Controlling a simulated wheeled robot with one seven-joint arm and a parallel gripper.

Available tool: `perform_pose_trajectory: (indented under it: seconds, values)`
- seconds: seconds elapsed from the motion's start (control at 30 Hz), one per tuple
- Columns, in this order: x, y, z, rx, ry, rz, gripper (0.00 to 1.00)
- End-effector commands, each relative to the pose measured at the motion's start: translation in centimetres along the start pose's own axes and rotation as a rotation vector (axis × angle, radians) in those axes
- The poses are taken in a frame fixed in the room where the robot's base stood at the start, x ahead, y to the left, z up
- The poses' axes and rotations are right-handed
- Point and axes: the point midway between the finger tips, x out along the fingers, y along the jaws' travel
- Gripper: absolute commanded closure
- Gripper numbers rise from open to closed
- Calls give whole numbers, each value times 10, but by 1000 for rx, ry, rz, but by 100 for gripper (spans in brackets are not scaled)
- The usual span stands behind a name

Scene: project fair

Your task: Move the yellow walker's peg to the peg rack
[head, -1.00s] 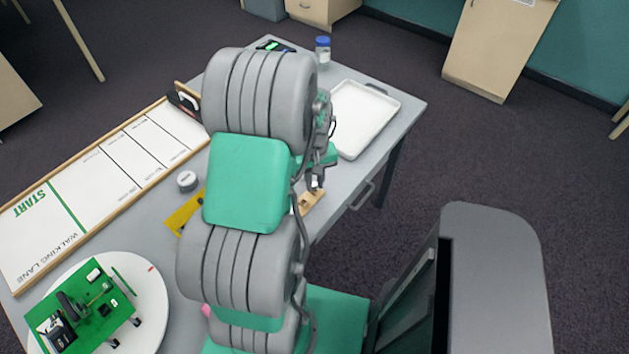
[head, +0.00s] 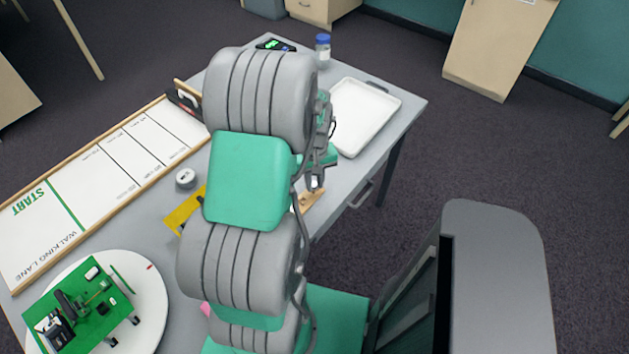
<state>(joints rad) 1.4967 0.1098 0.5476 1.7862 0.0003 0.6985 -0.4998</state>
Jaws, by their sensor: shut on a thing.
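My gripper (head: 316,182) shows only in part at the right side of my arm, over the table's front edge. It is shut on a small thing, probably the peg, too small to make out. A light wooden block (head: 312,199), perhaps the peg rack, lies just below the gripper and is partly hidden by my arm. Whether the held thing touches it, I cannot tell. A flat yellow piece (head: 181,211) shows left of my arm, partly covered by it. A green board (head: 84,307) with a small mechanism stands on a white round plate (head: 152,300). I cannot identify the yellow walker.
A white tray (head: 367,112) is at the table's right end. A blue-capped jar (head: 323,47) and a dark device (head: 273,44) stand at the far end. The walking lane board (head: 105,172) runs along the left. A small round grey-white item (head: 186,178) is beside it.

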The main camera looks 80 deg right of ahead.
Motion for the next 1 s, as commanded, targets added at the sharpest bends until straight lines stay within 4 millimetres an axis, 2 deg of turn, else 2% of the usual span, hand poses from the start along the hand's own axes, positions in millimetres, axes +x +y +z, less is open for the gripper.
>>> perform_pose_trajectory:
  seconds: [0.9, 0.93, 1.0]
  values:
    - [3, 0, 0, 0, 0, 0, 100]
    - [3, 0, 0, 0, 0, 0, 78]
    - [3, 0, 0, 0, 0, 0, 72]
